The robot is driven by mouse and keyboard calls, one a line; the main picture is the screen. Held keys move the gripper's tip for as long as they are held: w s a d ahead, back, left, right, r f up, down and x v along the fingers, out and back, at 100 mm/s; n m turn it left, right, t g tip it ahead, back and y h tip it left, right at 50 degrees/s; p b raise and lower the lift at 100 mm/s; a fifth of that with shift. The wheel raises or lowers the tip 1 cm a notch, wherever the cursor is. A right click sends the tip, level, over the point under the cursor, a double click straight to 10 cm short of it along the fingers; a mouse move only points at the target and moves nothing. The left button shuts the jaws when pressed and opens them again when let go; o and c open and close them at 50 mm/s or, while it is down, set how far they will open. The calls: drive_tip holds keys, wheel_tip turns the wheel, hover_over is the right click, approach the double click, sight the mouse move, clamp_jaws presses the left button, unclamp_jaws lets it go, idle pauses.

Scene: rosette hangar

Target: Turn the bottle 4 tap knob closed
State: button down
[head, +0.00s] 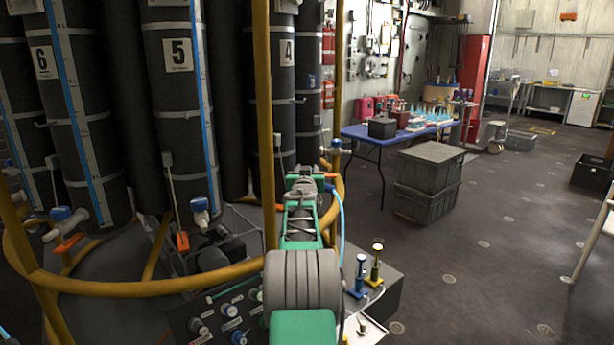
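Bottle 4 (287,52) is a tall black cylinder with a white "4" label, behind the yellow rail post. My green and grey arm reaches forward toward its lower part. My gripper (304,178) is at the arm's far end, small and seen from behind, in front of the bottle's base. The knob of bottle 4 is not clearly seen. The fingers are too hidden to judge.
Bottle 5 (178,100) and bottle 6 (65,100) stand left, with blue-capped taps (200,206) and orange handles (183,241). A yellow rail (150,286) curves before them. A valve panel (225,318) is below. Grey crates (428,190) and a blue table (400,135) stand right; the floor beyond is open.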

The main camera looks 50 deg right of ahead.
drive_tip(key=shift+m+g+h, duration=0.9)
drive_tip(key=shift+m+g, duration=0.3)
drive_tip(key=shift+g, duration=0.5)
drive_tip(key=c, duration=0.9)
unclamp_jaws()
drive_tip(key=shift+o, duration=0.2)
